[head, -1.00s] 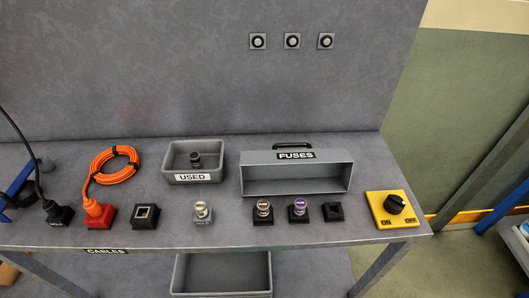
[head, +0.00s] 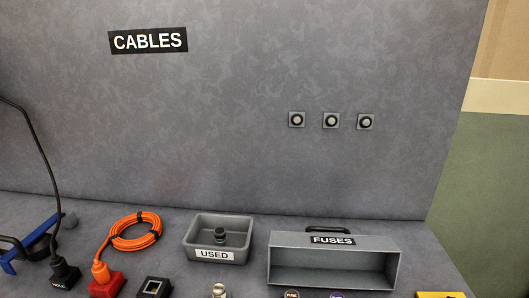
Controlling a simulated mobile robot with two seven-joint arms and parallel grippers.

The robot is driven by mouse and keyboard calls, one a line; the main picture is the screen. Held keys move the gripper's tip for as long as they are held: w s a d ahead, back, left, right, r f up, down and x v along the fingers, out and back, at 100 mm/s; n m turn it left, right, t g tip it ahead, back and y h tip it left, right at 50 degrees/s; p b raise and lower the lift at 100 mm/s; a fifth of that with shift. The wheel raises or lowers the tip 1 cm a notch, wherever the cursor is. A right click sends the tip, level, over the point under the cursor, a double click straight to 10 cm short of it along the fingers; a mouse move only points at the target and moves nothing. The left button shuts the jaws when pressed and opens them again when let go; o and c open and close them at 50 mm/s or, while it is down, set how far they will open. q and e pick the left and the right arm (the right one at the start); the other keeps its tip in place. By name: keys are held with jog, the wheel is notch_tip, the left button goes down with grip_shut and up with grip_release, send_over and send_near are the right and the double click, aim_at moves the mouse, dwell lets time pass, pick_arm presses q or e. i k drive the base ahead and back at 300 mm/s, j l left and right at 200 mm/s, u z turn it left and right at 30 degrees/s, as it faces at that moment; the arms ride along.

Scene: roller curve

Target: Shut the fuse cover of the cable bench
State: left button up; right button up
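The grey fuse cover (head: 333,262), labelled FUSES, stands on the bench at the right of the picture in the head view. It looks like a long box with its open side facing me and a black handle (head: 328,230) on top at the back. In front of it, at the bottom edge, the tops of two fuses show: one dark red (head: 292,295) and one purple (head: 336,295). Their sockets are cut off by the frame. Neither of my grippers is in view.
A grey USED bin (head: 217,241) holds a dark fuse. An orange cable coil (head: 136,232) with a red plug, a black socket (head: 154,288) and a blue tool stand left. A yellow switch plate (head: 440,295) is cut off at lower right. Three round wall buttons (head: 331,121) sit above.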

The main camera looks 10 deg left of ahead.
aim_at(329, 253)
jog(key=u, duration=1.8)
jog(key=k+l+z, duration=0.3)
jog(key=l+z, duration=0.3)
jog(key=k+l+z, duration=0.15)
jog(key=l+z, duration=0.2)
jog(key=l, duration=0.15)
